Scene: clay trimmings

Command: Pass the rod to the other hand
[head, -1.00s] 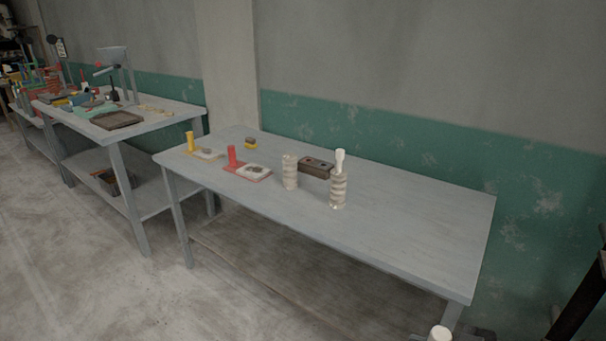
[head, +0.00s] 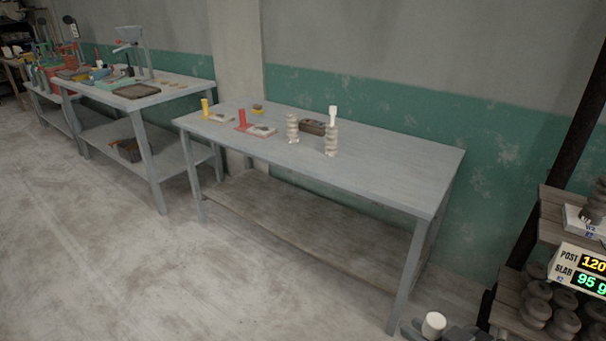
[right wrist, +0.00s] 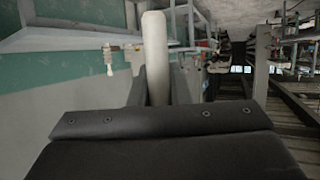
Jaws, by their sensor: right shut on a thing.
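The rod (head: 433,324) is pale and round-ended. In the head view only its end shows, at the bottom edge right of centre. My right gripper (head: 428,333) is dark and shut around it, partly cut off by the frame. In the right wrist view the rod (right wrist: 155,58) stands out past the dark gripper body (right wrist: 160,125), between the fingers, and its lower part is hidden. My left gripper is not in view.
A grey table (head: 380,160) holds two ringed clay stacks (head: 331,140), a brown block (head: 312,127), and red (head: 241,119) and yellow (head: 205,107) cylinders. A shelf (head: 550,215) with dark weights and a display (head: 582,268) stands at right. Floor left of the gripper is clear.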

